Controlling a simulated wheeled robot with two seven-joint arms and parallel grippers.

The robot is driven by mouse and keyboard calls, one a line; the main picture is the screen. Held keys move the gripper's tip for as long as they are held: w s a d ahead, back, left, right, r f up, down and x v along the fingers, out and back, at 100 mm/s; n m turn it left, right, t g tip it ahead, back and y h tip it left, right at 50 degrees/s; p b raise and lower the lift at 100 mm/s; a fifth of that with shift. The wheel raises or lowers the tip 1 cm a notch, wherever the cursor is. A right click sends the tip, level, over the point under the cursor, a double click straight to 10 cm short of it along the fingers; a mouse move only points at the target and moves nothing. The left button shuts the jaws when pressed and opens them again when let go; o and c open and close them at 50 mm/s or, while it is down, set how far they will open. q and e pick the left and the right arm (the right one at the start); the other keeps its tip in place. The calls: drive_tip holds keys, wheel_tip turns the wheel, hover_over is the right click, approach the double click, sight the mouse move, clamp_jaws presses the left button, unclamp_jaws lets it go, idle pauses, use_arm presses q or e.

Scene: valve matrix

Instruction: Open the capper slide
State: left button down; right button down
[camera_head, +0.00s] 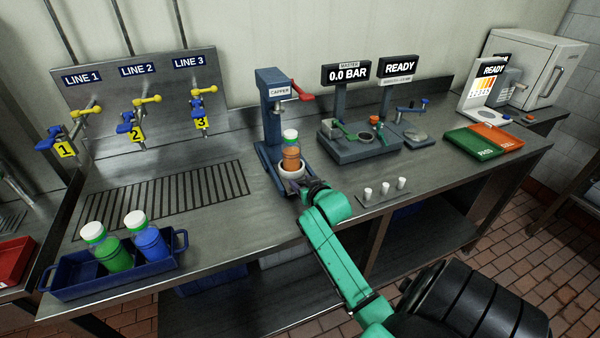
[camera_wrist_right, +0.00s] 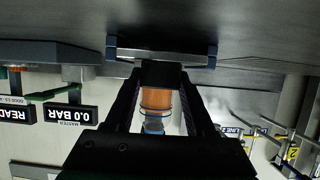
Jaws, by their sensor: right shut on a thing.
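The capper (camera_head: 272,115) is a blue-grey post with a red lever (camera_head: 303,92), standing at the back of the steel bench. At its foot is the capper slide (camera_head: 285,187), carrying a white cup (camera_head: 292,171). An orange bottle (camera_head: 291,158) with a green and white cap stands upright in the cup. My right gripper (camera_head: 313,190) is at the slide's front end, shut on what appears to be its handle. In the right wrist view my gripper (camera_wrist_right: 161,75) is shut on a dark block, with the orange bottle (camera_wrist_right: 156,100) beyond it. My left gripper is not in view.
A blue tray (camera_head: 112,283) with green and blue bottles stands front left. Several white caps (camera_head: 385,190) stand right of my gripper. The gauge station (camera_head: 365,148) and green and orange pads (camera_head: 474,142) are further right. Three line valves (camera_head: 137,116) are on the left panel.

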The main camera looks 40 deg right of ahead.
drive_tip(key=shift+w+d, duration=0.15)
drive_tip(key=shift+w, duration=0.3)
drive_tip(key=shift+c, duration=1.2)
unclamp_jaws()
drive_tip(key=shift+s, duration=0.1)
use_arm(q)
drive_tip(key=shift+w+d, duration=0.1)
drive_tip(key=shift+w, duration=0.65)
use_arm(e)
drive_tip(key=shift+s, duration=0.1)
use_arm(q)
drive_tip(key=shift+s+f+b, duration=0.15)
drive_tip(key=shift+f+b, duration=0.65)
use_arm(e)
drive_tip(key=v, duration=1.4)
drive_tip(key=shift+s, duration=0.3)
